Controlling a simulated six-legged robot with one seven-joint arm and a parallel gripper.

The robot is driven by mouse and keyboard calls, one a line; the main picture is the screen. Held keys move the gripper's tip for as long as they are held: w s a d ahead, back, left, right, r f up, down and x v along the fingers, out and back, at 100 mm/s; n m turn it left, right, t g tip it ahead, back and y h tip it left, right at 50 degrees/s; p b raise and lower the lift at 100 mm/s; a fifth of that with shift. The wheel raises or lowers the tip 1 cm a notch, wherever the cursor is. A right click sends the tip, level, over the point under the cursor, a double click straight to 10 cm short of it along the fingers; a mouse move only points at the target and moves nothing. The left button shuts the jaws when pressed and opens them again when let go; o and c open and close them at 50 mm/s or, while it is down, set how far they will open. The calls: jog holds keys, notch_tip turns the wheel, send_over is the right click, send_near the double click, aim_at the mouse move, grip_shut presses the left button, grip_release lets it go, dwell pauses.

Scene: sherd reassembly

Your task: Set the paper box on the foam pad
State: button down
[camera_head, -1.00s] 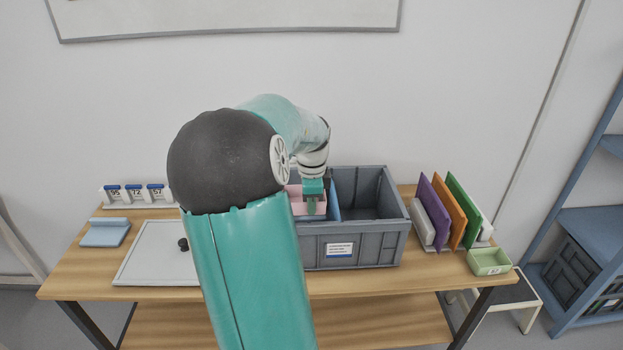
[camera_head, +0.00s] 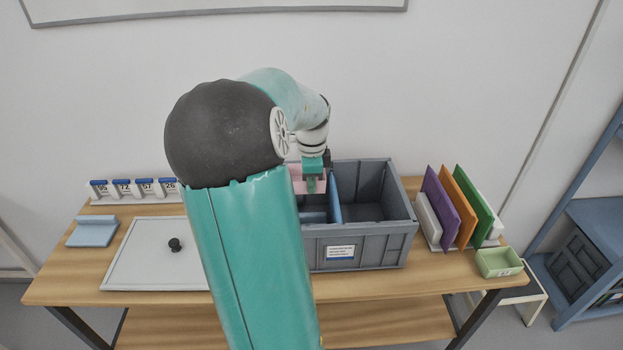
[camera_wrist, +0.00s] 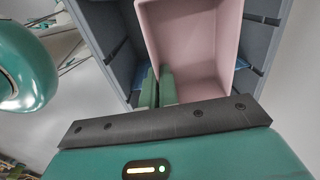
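A pink open-topped box (camera_head: 308,184), which I take for the paper box, hangs at the left compartment of the grey crate, near its rim. My gripper (camera_head: 312,186) is shut on one wall of it. In the wrist view the two green fingers (camera_wrist: 156,88) pinch the left wall of the pink box (camera_wrist: 195,45), and its inside looks empty.
The grey crate (camera_head: 385,243) has a blue divider (camera_head: 335,195). A pale tray (camera_head: 140,262) with a black knob (camera_head: 174,244) lies left of my arm. Numbered holders (camera_head: 133,189) stand behind. Upright coloured panels (camera_head: 455,210) and a green dish (camera_head: 499,263) are at right.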

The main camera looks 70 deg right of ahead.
jog(key=shift+d+f, duration=0.2)
jog(key=shift+f, duration=0.2)
jog(key=shift+a+f, duration=0.2)
jog(key=shift+f, duration=8.6)
jog(key=shift+f, duration=0.65)
jog(key=c, duration=2.1)
grip_release()
jog(key=o, duration=0.5)
notch_tip(320, 180, up, 12)
